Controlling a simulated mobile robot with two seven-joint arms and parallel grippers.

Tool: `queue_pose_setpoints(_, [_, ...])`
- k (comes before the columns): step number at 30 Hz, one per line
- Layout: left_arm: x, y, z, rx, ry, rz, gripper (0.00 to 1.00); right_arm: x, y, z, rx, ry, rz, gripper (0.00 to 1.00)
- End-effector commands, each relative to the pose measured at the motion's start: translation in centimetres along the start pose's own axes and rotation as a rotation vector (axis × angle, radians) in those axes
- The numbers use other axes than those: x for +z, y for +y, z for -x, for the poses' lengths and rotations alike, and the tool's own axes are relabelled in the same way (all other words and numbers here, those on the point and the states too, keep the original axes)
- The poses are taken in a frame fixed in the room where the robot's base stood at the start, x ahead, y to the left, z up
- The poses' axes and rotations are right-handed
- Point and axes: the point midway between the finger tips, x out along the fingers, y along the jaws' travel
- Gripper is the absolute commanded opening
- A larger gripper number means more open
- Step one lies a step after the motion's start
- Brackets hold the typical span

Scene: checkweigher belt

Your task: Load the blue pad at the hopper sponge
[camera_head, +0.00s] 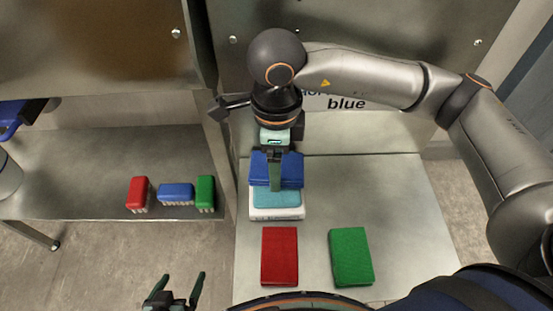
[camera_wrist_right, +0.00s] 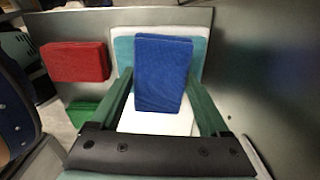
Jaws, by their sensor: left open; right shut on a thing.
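A blue pad (camera_head: 290,168) is held between the fingers of my right gripper (camera_head: 275,180). In the right wrist view the blue pad (camera_wrist_right: 162,72) fills the space between the two green fingers (camera_wrist_right: 162,90). Just below it in the head view is a teal sponge (camera_head: 278,198) on a white block (camera_head: 276,214); I cannot tell whether the pad touches the sponge. My left gripper (camera_head: 175,288) is open and empty at the bottom edge of the head view, away from the pads.
A red pad (camera_head: 279,257) and a green pad (camera_head: 351,257) lie on the steel tray (camera_head: 405,215) in front. On the left shelf (camera_head: 80,175) stand red (camera_head: 138,194), blue (camera_head: 176,193) and green (camera_head: 205,192) brushes. A steel panel with a sign reading "blue" (camera_head: 346,103) rises behind.

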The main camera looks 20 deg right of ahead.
Motion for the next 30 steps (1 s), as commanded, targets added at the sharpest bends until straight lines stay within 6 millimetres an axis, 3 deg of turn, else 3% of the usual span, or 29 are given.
queue_pose_setpoints(30, [1.0, -0.1, -0.8, -0.001, -0.001, 0.000, 0.99, 0.0, 0.0, -1.2, 0.000, 0.000, 0.000, 0.35])
